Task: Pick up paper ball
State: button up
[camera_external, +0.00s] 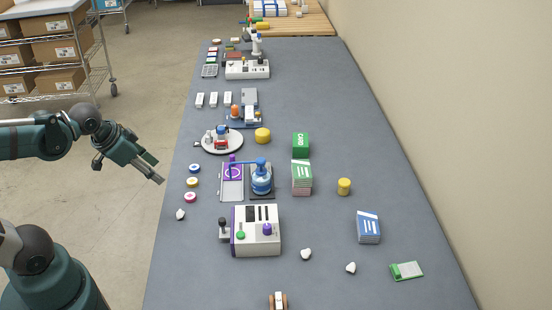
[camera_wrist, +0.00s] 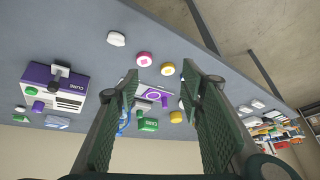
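Three small white crumpled paper balls lie on the grey table: one paper ball (camera_external: 180,214) near the left edge, another paper ball (camera_external: 306,254) right of the white machine, and a third paper ball (camera_external: 351,267) farther right. In the wrist view the left-edge ball (camera_wrist: 116,39) shows at the upper left, outside the fingers. My gripper (camera_external: 157,180) hangs off the table's left edge, above and to the left of that ball. In the wrist view my gripper (camera_wrist: 162,75) has its two dark green fingers apart, with nothing held between them.
A white and purple machine (camera_external: 256,231) stands right of the left-edge ball. Pink, yellow and blue rolls, including a pink roll (camera_external: 190,197), lie just beyond the ball. A blue card stack (camera_external: 368,227) and a green-white box (camera_external: 406,271) are at right. Table around the ball is clear.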

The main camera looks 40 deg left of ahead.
jog(key=w+d+m+g+p, duration=0.2)
jog(key=m+p, duration=0.1)
jog(key=m, duration=0.1)
jog(key=m+g+p, duration=0.4)
jog(key=m+p, duration=0.4)
jog(key=m, duration=0.1)
send_over(179, 212)
jog(key=shift+s+f, duration=0.1)
jog(key=shift+f, duration=2.2)
jog(key=shift+f, duration=0.2)
jog(key=shift+f, duration=1.15)
jog(key=shift+f, duration=0.15)
jog(key=shift+d+f+b, duration=0.1)
jog(key=shift+f+b, duration=0.75)
jog(key=shift+f, duration=1.6)
